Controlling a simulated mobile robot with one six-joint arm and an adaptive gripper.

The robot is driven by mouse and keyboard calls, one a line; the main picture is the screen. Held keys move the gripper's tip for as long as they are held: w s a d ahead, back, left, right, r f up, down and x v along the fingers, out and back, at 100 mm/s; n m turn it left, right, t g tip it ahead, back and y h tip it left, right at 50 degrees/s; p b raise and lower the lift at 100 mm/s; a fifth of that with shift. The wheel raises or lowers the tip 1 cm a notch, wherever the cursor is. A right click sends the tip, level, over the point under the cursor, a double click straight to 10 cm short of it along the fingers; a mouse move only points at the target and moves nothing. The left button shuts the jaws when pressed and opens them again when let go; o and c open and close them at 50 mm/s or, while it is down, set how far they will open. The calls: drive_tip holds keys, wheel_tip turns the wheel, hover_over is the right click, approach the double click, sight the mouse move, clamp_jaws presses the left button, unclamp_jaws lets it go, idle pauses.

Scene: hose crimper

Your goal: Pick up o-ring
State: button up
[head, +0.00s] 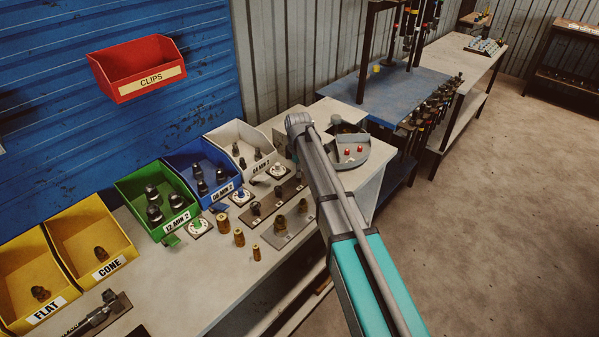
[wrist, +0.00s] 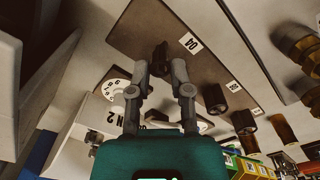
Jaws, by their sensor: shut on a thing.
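In the wrist view my gripper (wrist: 160,70) has its two grey fingers closed in on a small dark piece (wrist: 160,56) at their tips. The piece is over a brown plate (wrist: 128,32) near its 04 label, and I cannot tell whether it touches the plate. I cannot make out a distinct o-ring; the held piece is too dark to identify by shape. In the head view my arm hides the gripper and the piece.
Brass fittings (head: 239,238) stand near the bench's front edge. Labelled bins, including a green one (head: 155,200) and a blue one (head: 203,174), line the back. A red CLIPS bin (head: 138,68) hangs on the wall. A round grey tray (head: 377,153) sits right of my arm.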

drive_tip(key=shift+r, duration=0.1)
drive_tip(key=shift+r+p, duration=1)
drive_tip(key=s+d+r+p, duration=0.1)
drive_tip(key=s+r+p, duration=1)
drive_tip(key=s, duration=0.3)
drive_tip(key=shift+d+r, duration=0.15)
drive_tip(key=shift+d, duration=0.25)
drive_tip(key=w+d+f+b, duration=0.1)
drive_tip(key=w+d, duration=0.1)
drive_tip(key=w+d+f+b, duration=0.1)
drive_tip(key=w+d+f, duration=0.1)
drive_tip(key=w+d+f+b, duration=0.1)
drive_tip(key=w+d+b, duration=0.1)
drive_tip(key=w, duration=0.1)
drive_tip(key=shift+d+f, duration=0.15)
drive_tip(key=shift+w+d, duration=0.15)
drive_tip(key=shift+d, duration=0.15)
drive_tip(key=shift+f, duration=0.15)
drive_tip(key=shift+f+b, duration=2.75)
drive_tip(key=shift+b, duration=0.15)
